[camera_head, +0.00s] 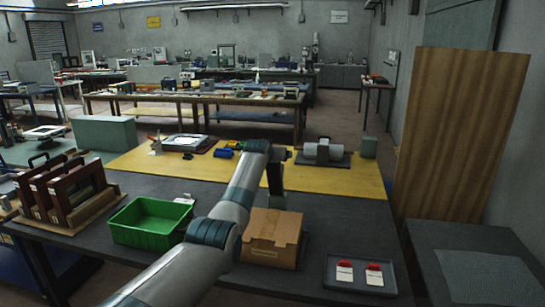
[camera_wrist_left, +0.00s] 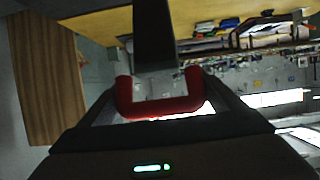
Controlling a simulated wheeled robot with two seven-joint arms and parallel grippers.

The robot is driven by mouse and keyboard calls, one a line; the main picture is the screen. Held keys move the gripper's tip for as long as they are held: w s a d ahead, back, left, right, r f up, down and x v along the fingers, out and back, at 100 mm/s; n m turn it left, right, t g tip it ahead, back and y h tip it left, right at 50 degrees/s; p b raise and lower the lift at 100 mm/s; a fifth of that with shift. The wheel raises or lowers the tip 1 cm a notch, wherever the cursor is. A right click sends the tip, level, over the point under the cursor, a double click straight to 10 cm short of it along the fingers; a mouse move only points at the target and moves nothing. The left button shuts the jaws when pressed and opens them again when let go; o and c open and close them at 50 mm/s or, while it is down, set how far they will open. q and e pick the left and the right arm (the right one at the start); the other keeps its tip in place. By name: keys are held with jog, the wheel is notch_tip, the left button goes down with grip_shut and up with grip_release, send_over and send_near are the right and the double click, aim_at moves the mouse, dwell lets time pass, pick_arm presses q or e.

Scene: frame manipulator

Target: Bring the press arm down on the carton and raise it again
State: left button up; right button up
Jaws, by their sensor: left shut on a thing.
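The brown carton (camera_head: 271,238) stands upright and closed on the dark table, partly behind my left forearm. A grey upright piece (camera_head: 276,188), which looks like part of the press, rises just behind the carton. My left gripper (camera_head: 283,154) is high above the carton, at the end of my arm. In the left wrist view my gripper (camera_wrist_left: 160,92) is shut on the press arm, at a red U-shaped handle (camera_wrist_left: 165,107). A dark bar (camera_wrist_left: 153,36) runs from the handle to the picture's top edge. The rest of the press arm is hidden in the head view.
A green crate (camera_head: 150,224) stands left of the carton, and a dark tray (camera_head: 361,274) with two red-and-white items lies at right. A grey cylinder device (camera_head: 323,152) stands on the yellow mat (camera_head: 340,180). A tall wooden panel (camera_head: 458,140) stands at right.

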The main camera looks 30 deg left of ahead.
pick_arm(q)
jog(key=shift+f, duration=0.45)
jog(key=o, duration=1.4)
jog(key=shift+c, duration=0.2)
jog(key=shift+w, duration=0.3)
jog(key=shift+s+r, duration=0.25)
jog(key=shift+r, duration=0.05)
jog(key=shift+s+d+r, duration=0.1)
jog(key=shift+s+r, duration=0.05)
jog(key=shift+s, duration=0.2)
jog(key=shift+b+v, duration=0.4)
jog(key=shift+v, duration=0.6)
jog(key=b+v, duration=0.4)
jog(key=v, duration=1)
jog(key=shift+b, duration=0.3)
